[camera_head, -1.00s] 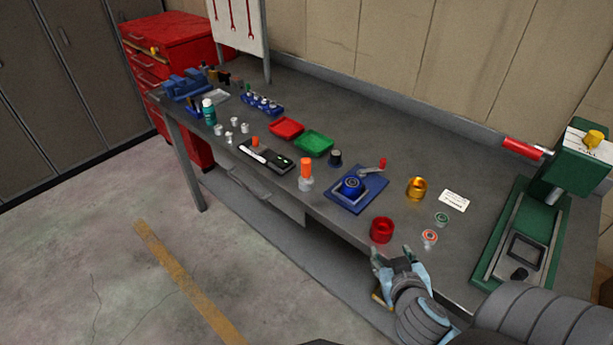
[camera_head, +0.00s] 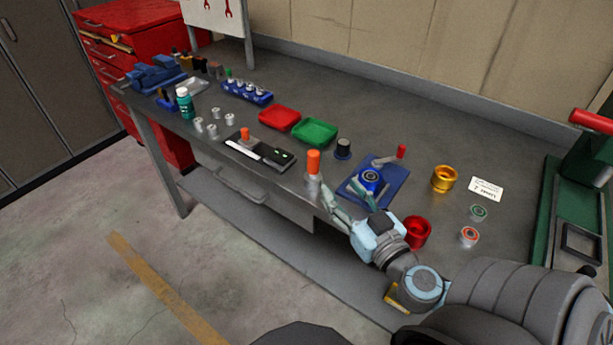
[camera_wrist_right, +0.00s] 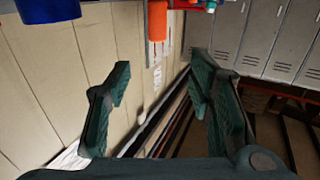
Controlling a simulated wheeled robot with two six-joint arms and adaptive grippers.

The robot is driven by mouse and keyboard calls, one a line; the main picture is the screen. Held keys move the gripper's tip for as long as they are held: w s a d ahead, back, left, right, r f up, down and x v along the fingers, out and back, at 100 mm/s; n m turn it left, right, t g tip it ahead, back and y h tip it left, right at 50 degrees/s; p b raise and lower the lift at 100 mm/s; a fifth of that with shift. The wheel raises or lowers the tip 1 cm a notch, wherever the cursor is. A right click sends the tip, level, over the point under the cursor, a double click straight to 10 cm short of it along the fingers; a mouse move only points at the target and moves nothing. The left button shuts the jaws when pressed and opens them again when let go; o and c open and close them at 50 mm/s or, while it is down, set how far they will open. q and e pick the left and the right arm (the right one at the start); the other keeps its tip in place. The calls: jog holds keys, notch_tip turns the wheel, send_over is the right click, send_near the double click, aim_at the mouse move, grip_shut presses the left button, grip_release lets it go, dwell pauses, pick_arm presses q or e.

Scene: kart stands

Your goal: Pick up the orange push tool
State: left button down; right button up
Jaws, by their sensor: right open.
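The orange push tool (camera_head: 313,163) stands upright on the workbench (camera_head: 300,205) near its front edge, with an orange handle above a silver base. It looks to be the orange cylinder at the top of the right wrist view (camera_wrist_right: 157,26). My left gripper is out of view.
A blue fixture (camera_head: 393,190) with a red-knobbed lever sits close behind my right gripper. A red ring (camera_head: 417,232) is beside my right wrist. A black tray (camera_head: 270,153) and a green tray (camera_head: 315,131) lie left of and behind the tool.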

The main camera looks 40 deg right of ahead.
aim_at(313, 152)
jog(key=w+d+p, duration=0.1)
jog(key=w, duration=0.3)
jog(key=w+d+p, duration=0.1)
jog(key=w, duration=0.4)
jog(key=w+p, duration=0.1)
jog(key=w, duration=0.4)
jog(key=shift+d+r, duration=0.2)
jog(key=shift+d, duration=0.2)
jog(key=shift+f, duration=0.15)
grip_shut()
